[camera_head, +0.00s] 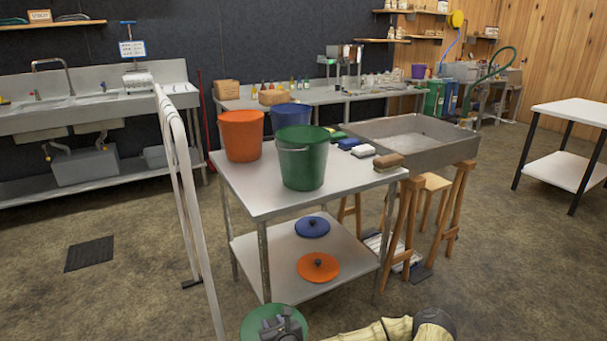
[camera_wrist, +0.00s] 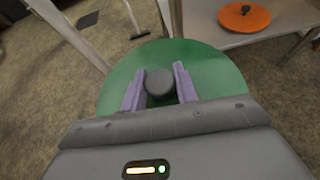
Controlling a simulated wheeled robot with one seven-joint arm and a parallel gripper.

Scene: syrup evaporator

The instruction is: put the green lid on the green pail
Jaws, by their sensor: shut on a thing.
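The green pail (camera_head: 303,165) stands upright on the top of the steel table (camera_head: 262,196), near its front edge; its mouth shows no lid on it. My gripper (camera_head: 283,325) is at the bottom of the head view, in front of and lower than the table top. It is shut on the dark knob of the green lid (camera_head: 256,317). In the wrist view the lid (camera_wrist: 213,70) spreads out flat around the knob (camera_wrist: 160,84), which sits between the two purple-grey fingers.
An orange pail (camera_head: 241,136) and a blue pail (camera_head: 290,117) stand behind the green one. Blue (camera_head: 312,227) and orange (camera_head: 318,267) lids lie on the lower shelf. Brushes (camera_head: 388,162) lie at the table's right edge. A pale rail (camera_head: 190,210) rises left of the table.

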